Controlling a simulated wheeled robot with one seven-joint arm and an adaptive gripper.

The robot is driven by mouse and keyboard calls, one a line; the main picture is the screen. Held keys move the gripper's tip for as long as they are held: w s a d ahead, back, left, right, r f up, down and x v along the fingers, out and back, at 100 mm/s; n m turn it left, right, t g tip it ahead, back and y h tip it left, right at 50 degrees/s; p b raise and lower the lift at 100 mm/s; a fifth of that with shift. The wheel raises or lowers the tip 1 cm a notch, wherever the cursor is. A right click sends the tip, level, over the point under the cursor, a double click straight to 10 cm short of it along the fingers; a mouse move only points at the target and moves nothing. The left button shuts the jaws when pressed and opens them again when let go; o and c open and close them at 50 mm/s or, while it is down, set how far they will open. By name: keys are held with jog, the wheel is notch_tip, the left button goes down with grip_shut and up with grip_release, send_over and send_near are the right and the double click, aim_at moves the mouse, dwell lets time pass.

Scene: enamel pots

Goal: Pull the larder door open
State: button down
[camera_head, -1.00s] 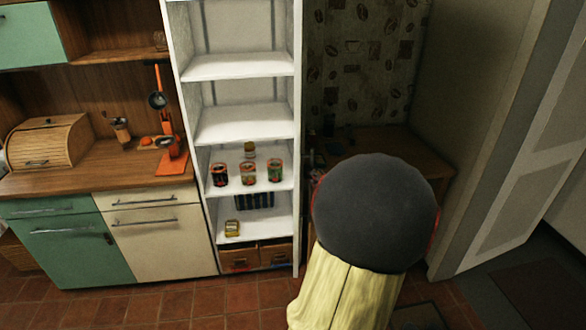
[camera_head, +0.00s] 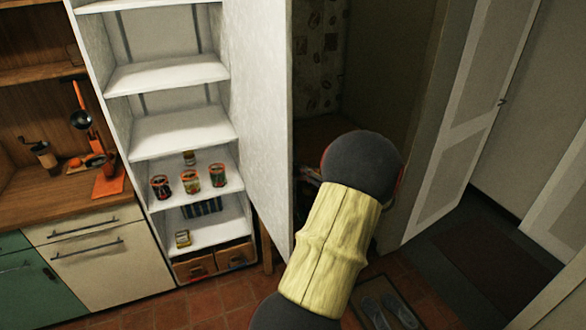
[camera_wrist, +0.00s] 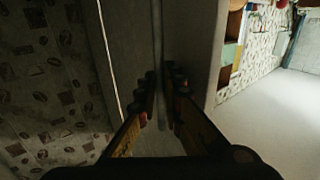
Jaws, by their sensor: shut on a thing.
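The larder door (camera_head: 258,110) stands open, a tall white panel turned out to the right of the white larder (camera_head: 175,133). I see its inner face in the head view. In the wrist view the outer face of the door (camera_wrist: 130,45) is in shadow, with a thin upright bar handle (camera_wrist: 158,45) on it. My gripper (camera_wrist: 164,104) is shut on this handle, a dark finger on either side of the bar. In the head view the gripper is mostly hidden behind my arm, on the far side of the door.
The larder shelves hold several jars (camera_head: 190,180) and a small yellow tin (camera_head: 183,239), with wooden drawers (camera_head: 215,260) below. A counter (camera_head: 60,215) stands left. A grey panelled door (camera_head: 465,120) stands right. Slippers (camera_head: 385,312) lie on a floor mat. Tiled floor before the larder is clear.

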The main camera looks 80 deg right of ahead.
jog(key=shift+d+r, duration=0.15)
jog(key=shift+r, duration=0.2)
jog(key=c, duration=2.4)
grip_release()
jog(key=shift+w, duration=0.1)
jog(key=shift+o, duration=1.2)
jog(key=shift+w+d+f, duration=0.15)
jog(key=shift+w+f, duration=0.1)
jog(key=shift+o, duration=1.2)
jog(key=shift+s, duration=0.1)
jog(key=shift+f, duration=0.1)
jog(key=v, duration=1.2)
